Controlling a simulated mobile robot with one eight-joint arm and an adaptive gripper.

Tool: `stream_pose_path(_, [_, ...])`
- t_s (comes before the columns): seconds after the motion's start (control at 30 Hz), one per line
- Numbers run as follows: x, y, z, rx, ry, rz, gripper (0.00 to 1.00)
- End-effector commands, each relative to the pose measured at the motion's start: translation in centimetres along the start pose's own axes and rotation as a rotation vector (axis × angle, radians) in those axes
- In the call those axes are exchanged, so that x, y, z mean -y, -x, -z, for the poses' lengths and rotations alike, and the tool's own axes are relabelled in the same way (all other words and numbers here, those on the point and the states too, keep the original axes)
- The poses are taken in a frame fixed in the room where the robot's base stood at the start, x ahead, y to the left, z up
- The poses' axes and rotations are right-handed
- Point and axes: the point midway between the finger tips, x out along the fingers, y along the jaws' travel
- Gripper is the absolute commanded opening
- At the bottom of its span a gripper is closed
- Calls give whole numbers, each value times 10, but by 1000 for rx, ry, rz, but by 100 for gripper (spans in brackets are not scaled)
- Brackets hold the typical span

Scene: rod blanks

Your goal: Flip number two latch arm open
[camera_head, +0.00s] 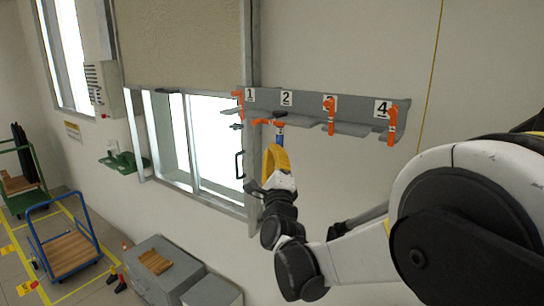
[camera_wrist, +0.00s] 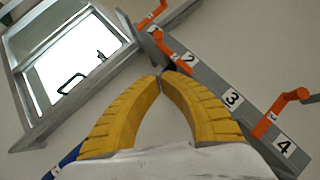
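The number two latch arm (camera_head: 267,122) is orange and lies roughly sideways, pointing left, below the number 2 plate (camera_head: 285,98) on a grey wall rail. A small blue piece (camera_head: 280,138) shows just below it. In the wrist view the orange latch piece (camera_wrist: 164,46) shows beside the number 2 plate (camera_wrist: 188,58), partly behind my fingertips. My gripper (camera_head: 277,150) has yellow ribbed fingers and is just below this latch. In the wrist view the fingertips of my gripper (camera_wrist: 160,78) meet with nothing visible between them. I cannot tell whether they touch the latch.
Orange latches one (camera_head: 239,101), three (camera_head: 331,116) and four (camera_head: 392,124) hang down along the grey rail (camera_head: 360,104). A window (camera_head: 215,150) with a black handle is at left. Grey cabinets (camera_head: 165,280) and a blue cart (camera_head: 68,250) stand below left.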

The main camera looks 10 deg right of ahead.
Motion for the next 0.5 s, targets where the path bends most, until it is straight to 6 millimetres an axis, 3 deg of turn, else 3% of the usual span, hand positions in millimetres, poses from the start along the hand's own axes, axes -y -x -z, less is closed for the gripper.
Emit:
stream_pose_path(0.2, [2, -46, -3, 0, -1, -1, 0])
stream_pose_path(0.5, [1, -68, -27, 1, -1, -1, 0])
